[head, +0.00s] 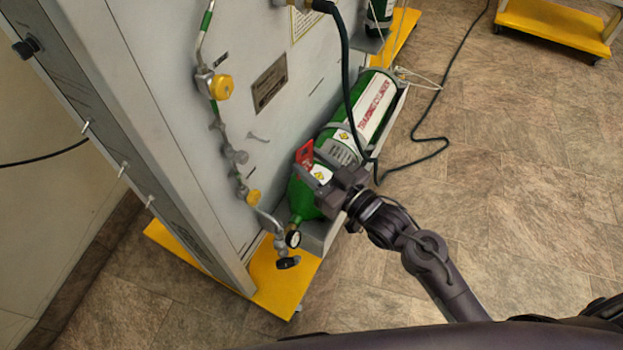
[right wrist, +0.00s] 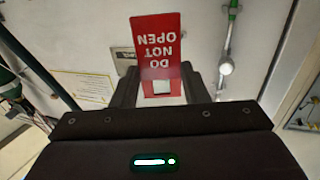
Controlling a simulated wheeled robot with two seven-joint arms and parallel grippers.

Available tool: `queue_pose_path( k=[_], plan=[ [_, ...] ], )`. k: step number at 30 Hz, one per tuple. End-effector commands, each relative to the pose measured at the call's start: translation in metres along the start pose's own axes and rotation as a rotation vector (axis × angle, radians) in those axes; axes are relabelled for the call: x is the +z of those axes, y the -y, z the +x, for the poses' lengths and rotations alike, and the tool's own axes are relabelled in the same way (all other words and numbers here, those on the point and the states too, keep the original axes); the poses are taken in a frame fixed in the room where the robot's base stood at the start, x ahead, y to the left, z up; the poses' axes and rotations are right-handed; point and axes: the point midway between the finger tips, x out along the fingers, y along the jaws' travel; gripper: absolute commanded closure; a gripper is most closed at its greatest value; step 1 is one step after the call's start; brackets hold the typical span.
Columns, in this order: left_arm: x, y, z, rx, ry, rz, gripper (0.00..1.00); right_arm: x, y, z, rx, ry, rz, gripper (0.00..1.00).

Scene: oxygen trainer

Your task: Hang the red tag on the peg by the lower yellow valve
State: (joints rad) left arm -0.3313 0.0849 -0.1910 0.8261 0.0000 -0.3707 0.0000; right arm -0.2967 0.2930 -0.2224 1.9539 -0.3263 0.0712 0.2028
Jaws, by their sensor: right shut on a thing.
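The red tag (head: 305,154) is held up in front of the grey panel, above the green cylinder. In the right wrist view the tag (right wrist: 157,50) reads "DO NOT OPEN" upside down. My right gripper (head: 322,172) is shut on its lower end. The lower yellow valve (head: 253,197) sits on the pipe at the panel's lower part, left of and below the tag. The upper yellow valve (head: 222,87) is higher on the same pipe. A small grey peg-like piece (head: 258,137) sticks out of the panel between the valves. My left gripper is not in view.
A green cylinder (head: 376,105) lies in a grey tray beside the panel, under my right gripper. A black hose (head: 345,75) hangs close to the tag. A pressure gauge (head: 293,239) and black knob (head: 288,262) are below. Open floor lies right.

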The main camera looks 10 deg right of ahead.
Motion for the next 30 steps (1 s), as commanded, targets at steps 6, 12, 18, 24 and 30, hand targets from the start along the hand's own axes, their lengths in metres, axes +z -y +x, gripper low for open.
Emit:
queue_pose_path(
  k=[6, 12, 18, 24, 30],
  plan=[
    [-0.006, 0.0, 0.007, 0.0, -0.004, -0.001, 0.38, 0.011, 0.001, 0.01, -0.042, -0.003, 0.001, 0.84],
    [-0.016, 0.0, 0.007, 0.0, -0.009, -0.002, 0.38, 0.013, 0.003, 0.017, -0.04, -0.003, 0.001, 0.84],
    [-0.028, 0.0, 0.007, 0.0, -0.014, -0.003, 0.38, 0.013, 0.006, 0.026, -0.039, -0.005, 0.001, 0.84],
    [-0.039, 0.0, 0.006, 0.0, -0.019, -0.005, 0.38, 0.015, 0.009, 0.036, -0.038, -0.004, 0.002, 0.84],
    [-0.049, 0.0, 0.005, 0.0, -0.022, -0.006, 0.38, 0.016, 0.012, 0.045, -0.039, -0.003, 0.002, 0.84]
  ],
)
